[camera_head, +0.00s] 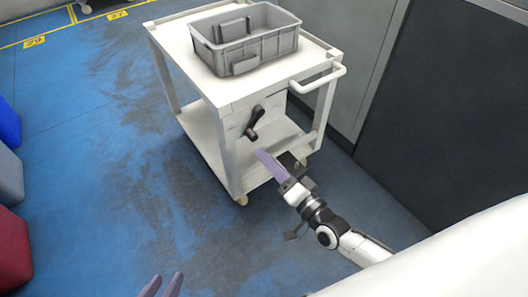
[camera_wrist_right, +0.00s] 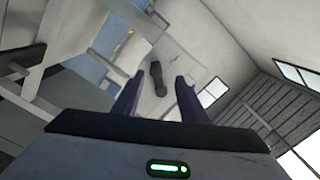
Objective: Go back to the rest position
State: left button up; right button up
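A dark scanner-like handheld (camera_head: 254,122) hangs at the front side of the white cart, below its top. My right gripper (camera_head: 264,158) is just below and to the right of it in the head view, apart from it. In the right wrist view the two purple fingers of this gripper (camera_wrist_right: 157,86) are spread with nothing between them. A dark object (camera_wrist_right: 157,78), which looks like the handheld, shows beyond the fingertips. My left gripper (camera_head: 162,286) shows only its two purple fingertips at the bottom edge, spread and empty.
The white cart (camera_head: 205,82) carries a grey crate (camera_head: 284,49) with dark box-like items in or on it. Dark cabinets (camera_head: 428,110) stand to the right. Blue, grey and red bins (camera_head: 10,235) line the left edge. The blue floor between is clear.

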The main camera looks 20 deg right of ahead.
dwell(0.5)
